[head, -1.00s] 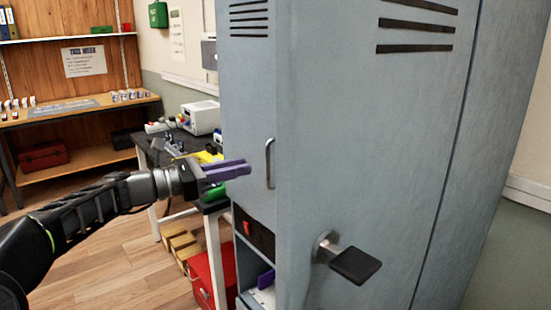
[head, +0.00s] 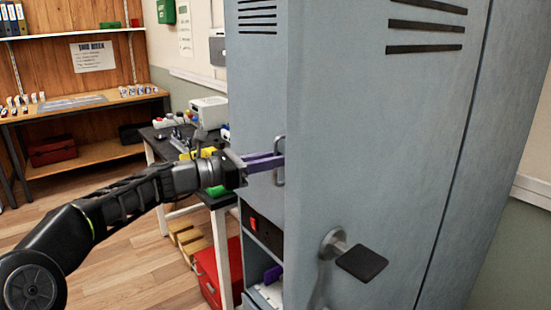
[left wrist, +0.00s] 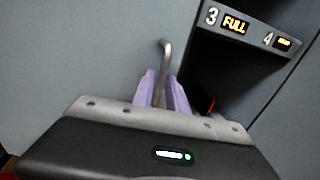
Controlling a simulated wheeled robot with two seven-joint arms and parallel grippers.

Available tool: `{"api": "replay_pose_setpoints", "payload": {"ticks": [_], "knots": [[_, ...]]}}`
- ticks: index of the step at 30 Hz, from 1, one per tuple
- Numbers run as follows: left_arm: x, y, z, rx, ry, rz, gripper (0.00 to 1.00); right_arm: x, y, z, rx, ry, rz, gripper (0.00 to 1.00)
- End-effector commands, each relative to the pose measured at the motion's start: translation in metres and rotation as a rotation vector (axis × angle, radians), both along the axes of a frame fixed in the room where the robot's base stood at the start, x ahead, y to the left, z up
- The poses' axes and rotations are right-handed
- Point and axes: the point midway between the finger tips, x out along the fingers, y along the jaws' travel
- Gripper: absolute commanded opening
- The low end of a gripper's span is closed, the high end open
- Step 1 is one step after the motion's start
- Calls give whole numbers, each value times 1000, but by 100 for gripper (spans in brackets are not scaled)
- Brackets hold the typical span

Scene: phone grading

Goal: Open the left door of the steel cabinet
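The steel cabinet (head: 400,150) is blue-grey and fills the right of the head view. Its left door (head: 255,95) has slots at the top and a slim vertical bar handle (head: 280,165). My left gripper (head: 268,162) has purple fingers, which reach the handle from the left. In the left wrist view the handle (left wrist: 166,52) runs down between the two purple fingers (left wrist: 162,92). They look spread around it, apart from each other; contact is hard to make out. The door looks shut. My right gripper is not in view.
A lever with a black plate (head: 362,262) sticks out of the large grey panel. Compartment labels (left wrist: 236,24) show right of the handle in the wrist view. A dark-topped table (head: 165,140) and a red box (head: 208,275) stand left of the cabinet. The floor (head: 130,265) is open further left.

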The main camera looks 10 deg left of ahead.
Motion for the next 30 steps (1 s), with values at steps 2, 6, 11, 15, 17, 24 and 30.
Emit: {"api": "replay_pose_setpoints", "payload": {"ticks": [2, 6, 11, 15, 17, 24, 30], "knots": [[4, -6, 0, -1, 0, -2, 18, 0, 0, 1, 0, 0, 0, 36], [6, -8, 0, 0, 0, 1, 18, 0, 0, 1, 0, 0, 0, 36], [6, -8, 0, 0, 0, 0, 18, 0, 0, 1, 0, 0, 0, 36], [6, -8, 0, 0, 0, 0, 8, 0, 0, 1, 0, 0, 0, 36], [6, -8, 0, 0, 0, 0, 3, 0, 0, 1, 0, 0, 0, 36], [6, -7, 0, 0, 0, 0, 0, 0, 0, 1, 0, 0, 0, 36], [6, -7, 0, 1, 1, 1, 0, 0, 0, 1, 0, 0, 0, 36]]}}
